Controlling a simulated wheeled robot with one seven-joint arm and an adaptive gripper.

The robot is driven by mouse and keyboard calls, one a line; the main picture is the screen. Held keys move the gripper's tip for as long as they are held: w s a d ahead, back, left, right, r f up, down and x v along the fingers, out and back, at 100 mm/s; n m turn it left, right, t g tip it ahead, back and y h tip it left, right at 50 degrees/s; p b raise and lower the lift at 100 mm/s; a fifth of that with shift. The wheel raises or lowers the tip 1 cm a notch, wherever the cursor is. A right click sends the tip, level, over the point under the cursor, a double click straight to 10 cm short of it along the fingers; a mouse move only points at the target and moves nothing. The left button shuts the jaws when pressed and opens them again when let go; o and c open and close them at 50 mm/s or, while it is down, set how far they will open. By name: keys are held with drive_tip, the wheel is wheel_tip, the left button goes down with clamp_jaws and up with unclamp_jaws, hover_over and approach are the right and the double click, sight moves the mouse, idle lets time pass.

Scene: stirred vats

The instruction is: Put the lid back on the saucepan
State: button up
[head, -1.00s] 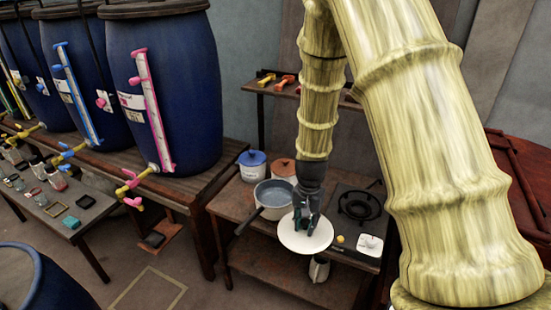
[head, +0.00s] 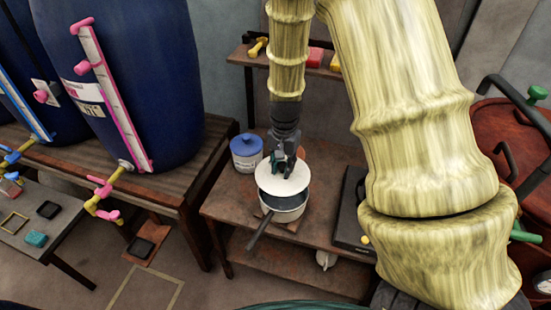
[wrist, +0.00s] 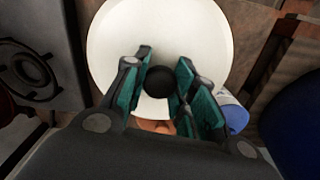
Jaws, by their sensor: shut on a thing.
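The saucepan (head: 284,212) is a pale pot on the brown bench in the head view, its dark handle pointing toward the lower left. My gripper (head: 284,168) is shut on the black knob of the white round lid (head: 271,184). In the wrist view the knob sits between the green finger pads of my gripper (wrist: 162,80), with the white lid (wrist: 150,35) behind it. The lid is over the saucepan, set toward its back. A dark gap shows the pan's inside at the front, so the lid looks raised or off-centre; the exact height is unclear.
A white jar with a blue lid (head: 247,153) stands close to the left of the saucepan. A black hob (head: 350,212) lies to the right, partly behind my arm. A large blue vat (head: 130,80) with a pink gauge stands further left.

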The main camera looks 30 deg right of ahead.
drive_tip(key=shift+s+d+f+b, duration=0.1)
drive_tip(key=shift+s+b, duration=0.25)
drive_tip(key=shift+s, duration=0.4)
drive_tip(key=shift+s+f+b, duration=0.1)
drive_tip(key=shift+s+b, duration=0.05)
drive_tip(key=shift+b, duration=0.15)
drive_tip(key=f, duration=0.1)
drive_tip(key=w+f+b, duration=0.1)
drive_tip(key=f, duration=0.1)
drive_tip(key=shift+w+b, duration=0.25)
drive_tip(key=shift+b, duration=0.15)
drive_tip(key=shift+s+f+b, duration=0.1)
drive_tip(key=shift+f+b, duration=0.15)
drive_tip(key=shift+b, duration=0.05)
drive_tip(key=shift+s, duration=0.25)
drive_tip(key=shift+s+f, duration=0.1)
drive_tip(key=shift+f, duration=0.2)
drive_tip(key=shift+f+b, duration=0.35)
drive_tip(key=shift+f, duration=0.35)
drive_tip(key=shift+w, duration=0.2)
